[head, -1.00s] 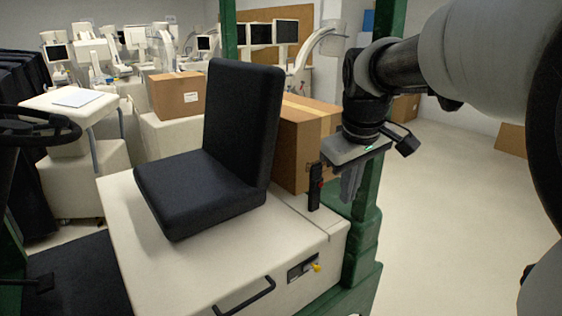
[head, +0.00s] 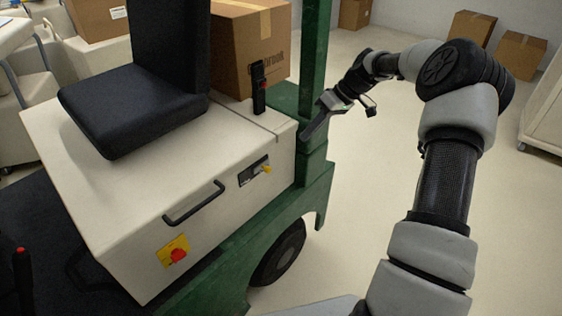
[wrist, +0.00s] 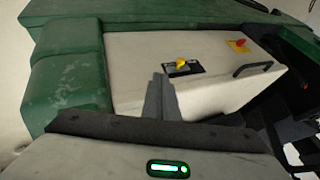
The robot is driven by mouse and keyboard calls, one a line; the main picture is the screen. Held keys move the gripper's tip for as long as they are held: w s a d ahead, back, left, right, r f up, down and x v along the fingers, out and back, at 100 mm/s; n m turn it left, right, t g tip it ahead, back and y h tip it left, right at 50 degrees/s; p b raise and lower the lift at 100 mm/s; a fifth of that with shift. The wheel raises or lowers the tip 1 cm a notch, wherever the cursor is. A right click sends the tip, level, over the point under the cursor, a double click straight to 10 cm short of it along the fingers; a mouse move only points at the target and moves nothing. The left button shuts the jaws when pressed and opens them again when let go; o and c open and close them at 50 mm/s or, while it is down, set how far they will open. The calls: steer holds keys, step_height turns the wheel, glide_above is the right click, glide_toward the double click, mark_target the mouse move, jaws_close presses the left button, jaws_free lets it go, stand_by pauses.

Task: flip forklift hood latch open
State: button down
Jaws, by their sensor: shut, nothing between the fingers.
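The forklift hood (head: 120,195) is a cream box with a black seat (head: 135,100) on top. On its side is the hood latch (head: 266,169), a yellow lever on a dark recessed plate (head: 250,174). In the wrist view the yellow latch (wrist: 181,63) sits just beyond and right of my fingertips. My gripper (head: 305,138) is shut and empty, beside the hood's right corner and apart from the latch. It also shows in the wrist view (wrist: 160,80), with its fingers together and pointing toward the latch side.
A black handle (head: 194,203) and a yellow plate with a red knob (head: 173,251) are on the same side. A green post (head: 313,80) stands beside my gripper. A black upright lever (head: 258,88) rises from the hood.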

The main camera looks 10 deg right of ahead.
mark_target(265, 168)
stand_by(0.3)
steer(key=a+f, duration=0.9)
steer(key=shift+s, duration=0.35)
steer(key=shift+a, duration=0.1)
steer(key=s+a, duration=0.2)
steer(key=a, duration=0.1)
steer(key=shift+s+a+b, duration=0.25)
steer(key=shift+s+b, duration=0.05)
steer(key=shift+b, duration=0.05)
